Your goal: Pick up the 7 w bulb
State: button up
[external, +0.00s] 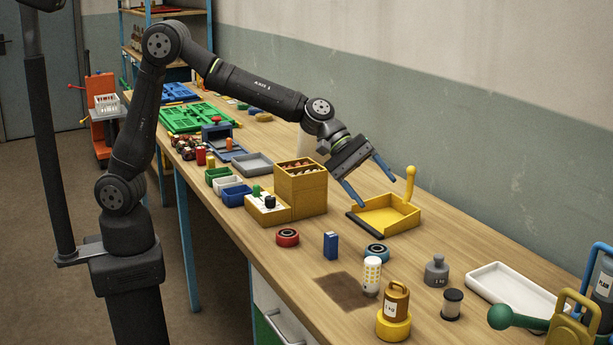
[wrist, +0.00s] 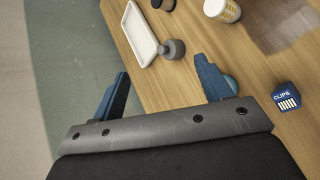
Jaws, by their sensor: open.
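A white bulb with a grid of yellow dots (external: 371,278) stands upright on the bench beside a dark brown patch. I cannot read a wattage on it. It also shows at the top edge of the wrist view (wrist: 222,10), partly cut off. My gripper (external: 380,194) is open and empty, with its blue fingers spread above the yellow dustpan, well behind the bulb and higher than it. In the wrist view my gripper's fingers (wrist: 162,68) are wide apart with nothing between them but bench and wall edge.
Near the bulb stand a blue tape roll (external: 376,253), a blue clips box (external: 331,245), a brass-coloured weight on a yellow ring (external: 393,320), a grey weight (external: 436,271) and a black spool (external: 452,304). A white tray (external: 512,290) lies right. The yellow dustpan (external: 390,216) lies below my gripper.

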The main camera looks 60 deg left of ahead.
aim_at(378, 290)
jog(key=shift+c, duration=0.8)
jog(key=s+d+f+m+g+y, duration=0.1)
jog(key=s+d+m+y, duration=0.2)
jog(key=m, duration=0.8)
jog(key=s+d+f+m+y, duration=0.1)
jog(key=s+m+y, duration=0.3)
jog(key=m, duration=0.8)
jog(key=shift+h, duration=0.6)
jog(key=x, duration=0.5)
jog(key=s+x, duration=0.1)
jog(key=x, duration=1.1)
jog(key=shift+s+f, duration=0.2)
jog(key=shift+f, duration=0.15)
jog(key=c, duration=1.1)
